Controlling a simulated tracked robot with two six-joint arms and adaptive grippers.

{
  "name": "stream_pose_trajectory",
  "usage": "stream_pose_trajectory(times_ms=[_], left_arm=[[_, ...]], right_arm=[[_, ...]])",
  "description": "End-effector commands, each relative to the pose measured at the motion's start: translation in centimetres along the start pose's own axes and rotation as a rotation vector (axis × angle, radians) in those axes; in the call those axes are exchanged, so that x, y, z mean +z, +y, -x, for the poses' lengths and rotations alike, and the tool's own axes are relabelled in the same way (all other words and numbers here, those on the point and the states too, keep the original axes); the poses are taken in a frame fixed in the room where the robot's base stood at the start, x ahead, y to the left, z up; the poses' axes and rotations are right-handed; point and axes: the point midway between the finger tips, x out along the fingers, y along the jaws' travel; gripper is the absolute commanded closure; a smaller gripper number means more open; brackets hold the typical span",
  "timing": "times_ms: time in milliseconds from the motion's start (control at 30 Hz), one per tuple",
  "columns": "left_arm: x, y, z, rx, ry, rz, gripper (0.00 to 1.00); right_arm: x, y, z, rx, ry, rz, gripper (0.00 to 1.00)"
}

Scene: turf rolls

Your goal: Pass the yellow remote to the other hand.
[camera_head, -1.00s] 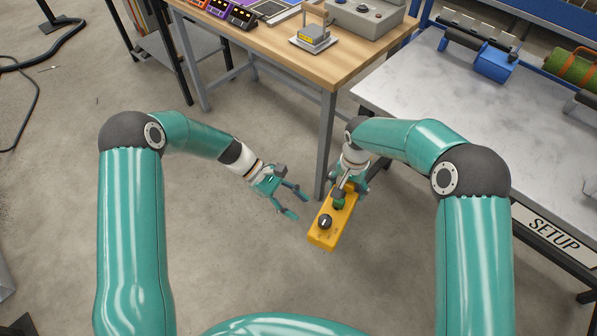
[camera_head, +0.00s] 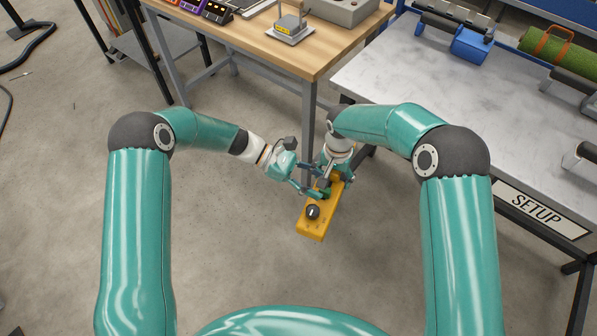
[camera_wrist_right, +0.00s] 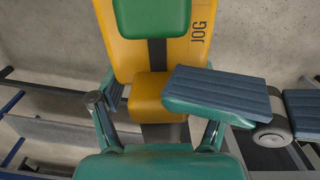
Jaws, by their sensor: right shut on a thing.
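The yellow remote (camera_head: 312,224), with a dark round knob, hangs tilted above the floor between my arms in the head view. My right gripper (camera_head: 335,183) is shut on its upper end. In the right wrist view the remote (camera_wrist_right: 125,42) shows the letters JOG. My left gripper (camera_head: 310,183) is beside the remote, with its fingers spread and reaching to the remote's left side, close to the right gripper. Finger pads (camera_wrist_right: 222,92) show close in front of the remote in the right wrist view. Whether the left fingers touch it is hard to tell.
A wooden table (camera_head: 265,52) with a grey control box (camera_head: 345,8) stands at the back. A grey-topped bench (camera_head: 425,85) with a SETUP sign (camera_head: 540,208) stands at the right, holding a green turf roll (camera_head: 558,48). The floor below is clear.

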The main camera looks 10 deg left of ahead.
Motion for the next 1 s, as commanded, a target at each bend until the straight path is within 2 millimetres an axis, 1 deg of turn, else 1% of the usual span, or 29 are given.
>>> stream_pose_trajectory(times_ms=[33, 200, 333, 567, 600, 667, 800, 900, 1000], left_arm=[[0.0, 0.0, -0.8, -0.003, -0.001, 0.000, 0.50], [0.0, 0.0, -2.4, -0.001, 0.000, -0.001, 0.50], [0.0, 0.0, -2.9, 0.000, 0.001, -0.001, 0.50], [0.0, 0.0, -3.0, 0.000, 0.001, -0.001, 0.50], [0.0, 0.0, -3.0, 0.000, 0.001, -0.001, 0.52], [0.0, 0.0, -2.9, 0.000, 0.001, -0.001, 0.62], [0.0, 0.0, -2.9, 0.000, 0.001, -0.001, 0.85], [0.0, 0.0, -2.9, 0.001, 0.001, -0.001, 1.00], [0.0, 0.1, -2.9, 0.001, 0.001, -0.001, 1.00]], right_arm=[[0.0, 0.0, 0.1, -0.001, 0.001, 0.000, 0.87], [0.0, 0.0, 0.1, -0.001, 0.001, 0.000, 0.87], [0.0, 0.0, 0.1, -0.001, 0.001, 0.000, 0.87], [0.0, 0.0, 0.1, -0.001, 0.001, -0.001, 0.87], [0.0, 0.0, 0.1, -0.001, 0.001, -0.001, 0.87], [0.0, 0.0, 0.1, -0.001, 0.001, -0.001, 0.87], [0.0, 0.0, 0.1, -0.001, 0.001, -0.001, 0.87], [0.0, 0.0, 0.1, -0.001, 0.001, -0.001, 0.87], [0.0, 0.0, 0.1, -0.001, 0.000, -0.002, 0.88]])
